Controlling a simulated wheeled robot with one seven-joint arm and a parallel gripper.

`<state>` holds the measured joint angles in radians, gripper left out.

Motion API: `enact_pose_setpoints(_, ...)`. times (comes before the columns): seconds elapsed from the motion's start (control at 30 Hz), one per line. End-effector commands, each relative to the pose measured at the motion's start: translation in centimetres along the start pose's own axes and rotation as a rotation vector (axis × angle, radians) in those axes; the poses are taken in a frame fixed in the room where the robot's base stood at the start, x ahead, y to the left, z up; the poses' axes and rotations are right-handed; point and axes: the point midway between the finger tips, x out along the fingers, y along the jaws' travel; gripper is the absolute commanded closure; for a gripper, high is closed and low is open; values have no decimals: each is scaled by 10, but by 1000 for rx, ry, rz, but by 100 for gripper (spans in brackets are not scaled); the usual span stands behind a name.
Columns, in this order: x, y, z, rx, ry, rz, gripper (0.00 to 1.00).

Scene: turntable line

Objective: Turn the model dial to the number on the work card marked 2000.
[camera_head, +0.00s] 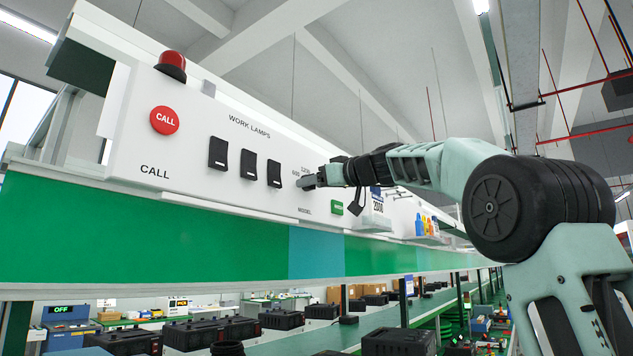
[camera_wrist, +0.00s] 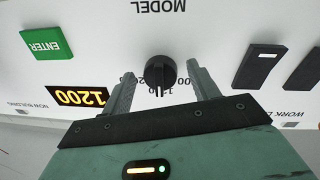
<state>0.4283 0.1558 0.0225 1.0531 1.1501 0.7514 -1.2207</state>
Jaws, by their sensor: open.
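The model dial (camera_wrist: 160,72) is a round black knob below the word MODEL, which shows upside down in the wrist view. Its ridge runs down the picture towards my palm. My gripper (camera_wrist: 164,86) is open, with one finger on each side of the dial and a gap showing on both sides. In the head view my gripper (camera_head: 308,182) is at the panel and hides the dial. Numbers around the dial are partly covered by the fingers. The display (camera_wrist: 77,96) reads 1200. A work card (camera_head: 378,207) marked 2000 hangs right of the dial; its smaller print is unreadable.
A green ENTER button (camera_wrist: 46,44) sits beside the dial. Black work-lamp switches (camera_head: 248,164) and a red CALL button (camera_head: 164,120) are on the same white panel. Black units (camera_head: 282,319) stand on the line below.

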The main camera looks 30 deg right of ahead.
Motion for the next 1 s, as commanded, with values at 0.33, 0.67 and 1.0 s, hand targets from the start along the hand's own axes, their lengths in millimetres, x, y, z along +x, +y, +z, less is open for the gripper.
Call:
enact_pose_setpoints(0.33, -1, 0, 0, 0, 0, 0, 85)
enact_pose_setpoints(0.67, -1, 0, 0, 75, -7, 0, 84)
enact_pose_setpoints(1.0, -1, 0, -2, 343, -28, -3, 84)
